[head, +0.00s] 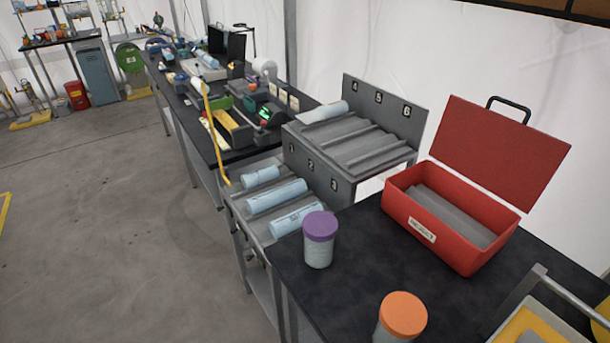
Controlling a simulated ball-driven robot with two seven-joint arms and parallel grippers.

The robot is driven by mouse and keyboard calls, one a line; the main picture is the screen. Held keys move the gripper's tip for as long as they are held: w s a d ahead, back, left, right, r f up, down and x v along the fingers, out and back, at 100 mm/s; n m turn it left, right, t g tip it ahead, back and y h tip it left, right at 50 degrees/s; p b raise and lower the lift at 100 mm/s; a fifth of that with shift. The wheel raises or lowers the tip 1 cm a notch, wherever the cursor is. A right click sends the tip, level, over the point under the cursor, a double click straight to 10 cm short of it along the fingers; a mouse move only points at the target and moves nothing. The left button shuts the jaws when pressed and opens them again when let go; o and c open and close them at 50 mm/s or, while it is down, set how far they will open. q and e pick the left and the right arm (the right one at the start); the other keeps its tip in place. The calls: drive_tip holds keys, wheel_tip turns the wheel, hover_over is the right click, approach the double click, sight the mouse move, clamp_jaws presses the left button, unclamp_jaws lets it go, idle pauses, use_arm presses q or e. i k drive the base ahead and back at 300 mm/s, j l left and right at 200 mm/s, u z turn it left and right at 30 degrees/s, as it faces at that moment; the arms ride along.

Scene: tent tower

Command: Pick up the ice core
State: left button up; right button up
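Several pale blue ice cores lie in the grey numbered rack. On its lower tier, one core (261,177) lies at the back, another core (276,196) in the middle and a third core (296,219) at the front. One more core (323,112) lies in the upper tier's leftmost channel, below the number 4. The other upper channels look empty. The rack (362,143) stands beside the near black table. Neither of my grippers shows in the head view.
An open red case (435,235), a purple-lidded jar (319,240) and an orange-lidded jar (402,316) stand on the near black table (350,285). A cluttered bench (195,125) runs behind the rack. The grey floor at left is largely clear.

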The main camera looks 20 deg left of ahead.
sight(261, 177)
drive_tip(key=j+z, duration=0.6)
drive_tip(key=z, duration=0.15)
drive_tip(key=j+z, duration=0.4)
drive_tip(key=l, duration=0.1)
